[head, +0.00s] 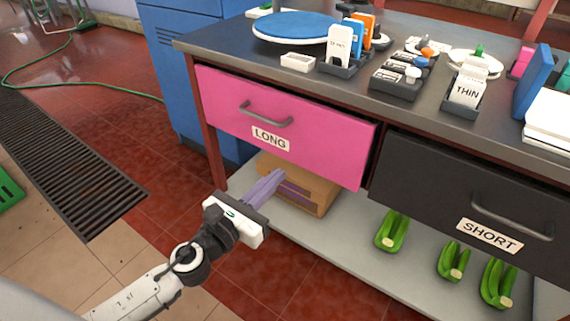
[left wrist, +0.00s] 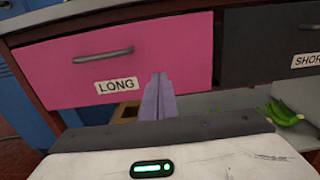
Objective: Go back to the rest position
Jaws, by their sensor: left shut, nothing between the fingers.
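My left gripper (head: 268,186) has purple fingers, shut with nothing between them. It is in front of and below the pink drawer (head: 290,125) labelled LONG, with a cardboard box behind it. In the left wrist view the gripper's fingers (left wrist: 159,95) point at the lower part of the pink drawer (left wrist: 130,62), right of its label. I cannot tell whether they touch it. The drawer looks closed or nearly so. My right gripper does not show in either view.
A dark drawer (head: 460,195) labelled SHORT is on the right. Green stem bunches (head: 392,231) and a cardboard box (head: 318,194) sit on the lower shelf (head: 345,245). Holders and a blue disc (head: 297,27) stand on the worktop. The red tiled floor (head: 130,130) at left is open.

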